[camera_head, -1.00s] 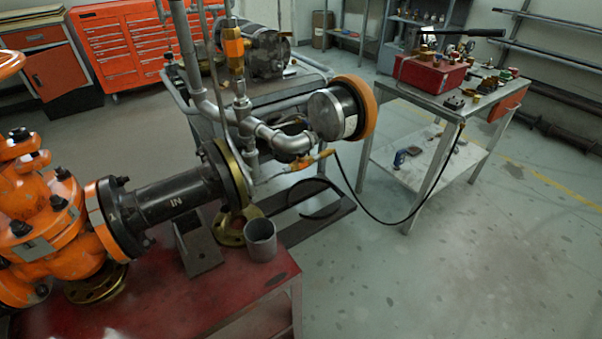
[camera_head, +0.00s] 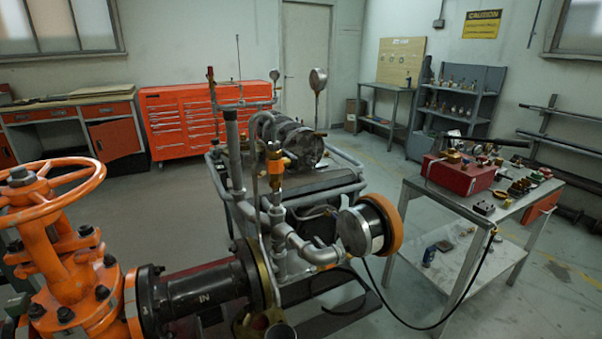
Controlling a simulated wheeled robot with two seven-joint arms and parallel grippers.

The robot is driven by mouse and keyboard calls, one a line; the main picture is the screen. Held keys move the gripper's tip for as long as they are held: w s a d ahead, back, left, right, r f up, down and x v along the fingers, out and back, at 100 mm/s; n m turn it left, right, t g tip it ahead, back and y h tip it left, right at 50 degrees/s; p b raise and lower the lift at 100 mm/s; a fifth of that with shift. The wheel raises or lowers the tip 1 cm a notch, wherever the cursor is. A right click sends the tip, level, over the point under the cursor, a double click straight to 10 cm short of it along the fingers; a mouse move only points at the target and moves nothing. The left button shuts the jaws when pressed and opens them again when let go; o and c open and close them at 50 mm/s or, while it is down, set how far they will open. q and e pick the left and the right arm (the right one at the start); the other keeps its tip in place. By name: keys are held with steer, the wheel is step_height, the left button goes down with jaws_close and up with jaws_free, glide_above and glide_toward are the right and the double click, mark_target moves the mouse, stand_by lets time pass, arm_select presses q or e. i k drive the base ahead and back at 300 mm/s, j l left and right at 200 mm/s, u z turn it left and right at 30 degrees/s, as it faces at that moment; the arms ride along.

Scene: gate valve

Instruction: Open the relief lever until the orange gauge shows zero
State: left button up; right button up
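The gauge with the orange rim (camera_head: 388,226) sits on the grey pipework right of centre. I see it from behind and the side, so its dial face and reading are hidden. A brass fitting with an orange part (camera_head: 276,165) stands upright on the pipe left of the gauge. I cannot tell whether that orange part is the relief lever. The small orange handle low by the hose, seen earlier, is not clearly visible now. Neither of my grippers is in view.
An orange gate valve with a handwheel (camera_head: 45,190) and a black flanged pipe (camera_head: 205,290) fill the lower left. A black hose (camera_head: 440,322) loops from the pipework to a metal cart (camera_head: 415,190) carrying a red pump box (camera_head: 458,172).

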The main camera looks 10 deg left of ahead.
mark_target(285, 153)
steer(key=i+l+u, duration=0.2)
steer(key=l+u, duration=0.15)
steer(key=i+l+u, duration=0.15)
steer(key=l+u, duration=0.15)
steer(key=l, duration=0.2)
steer(key=i+l+u, duration=0.1)
steer(key=l+u, duration=0.25)
steer(key=l, duration=0.15)
steer(key=l+u, duration=0.75)
steer(key=l, duration=0.3)
steer(key=i, duration=0.05)
